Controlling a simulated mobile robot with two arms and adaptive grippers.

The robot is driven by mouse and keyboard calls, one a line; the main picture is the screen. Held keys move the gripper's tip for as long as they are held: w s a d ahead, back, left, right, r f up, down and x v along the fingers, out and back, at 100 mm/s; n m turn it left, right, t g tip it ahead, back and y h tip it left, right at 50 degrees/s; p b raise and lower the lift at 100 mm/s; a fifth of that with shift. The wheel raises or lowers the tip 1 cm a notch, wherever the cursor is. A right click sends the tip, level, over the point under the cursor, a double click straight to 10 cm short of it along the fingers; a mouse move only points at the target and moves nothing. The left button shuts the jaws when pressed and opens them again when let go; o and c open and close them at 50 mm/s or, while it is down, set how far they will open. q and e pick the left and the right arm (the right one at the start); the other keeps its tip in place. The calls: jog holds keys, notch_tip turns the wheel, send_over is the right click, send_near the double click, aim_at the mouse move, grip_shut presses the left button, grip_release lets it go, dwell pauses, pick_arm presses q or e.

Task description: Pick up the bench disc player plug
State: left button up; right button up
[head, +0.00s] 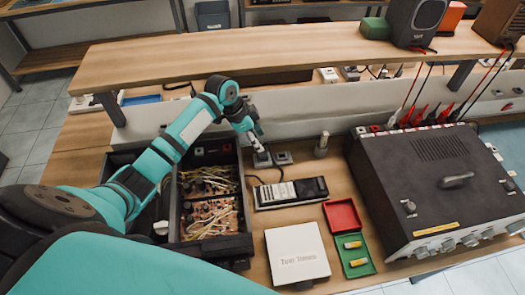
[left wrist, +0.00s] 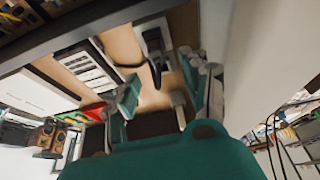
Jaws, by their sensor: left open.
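A dark plug (head: 262,159) with a black cable stands at the back of the bench, at the left of a pair of grey socket plates. Its cable curls down toward a flat black-and-white device (head: 290,193). My left gripper (head: 257,143) is open, just above and behind the plug, and hides part of it. In the left wrist view the open fingers (left wrist: 163,78) stand apart, with the black cable (left wrist: 128,62) and what looks like the plug showing between them. I cannot tell whether a finger touches it. My right gripper is not in view.
An open black case (head: 180,236) with circuit boards lies under my left arm. A big black instrument (head: 430,180) stands at the right. A white box (head: 297,254) and a red tray (head: 342,215) lie in front. A raised shelf (head: 290,50) runs behind.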

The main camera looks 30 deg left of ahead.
aim_at(262, 154)
pick_arm(q)
jog(key=shift+d+f, duration=0.2)
jog(key=shift+f, duration=0.25)
jog(key=shift+d+f+p, duration=0.15)
jog(key=shift+f+p, duration=0.2)
jog(key=shift+p, duration=0.1)
jog(key=x, duration=0.2)
jog(key=p+x, duration=0.1)
jog(key=shift+f, duration=0.4)
jog(key=shift+w+f, duration=0.1)
jog(key=shift+f, duration=0.2)
jog(key=shift+c, duration=0.2)
jog(key=c, duration=0.7)
grip_shut()
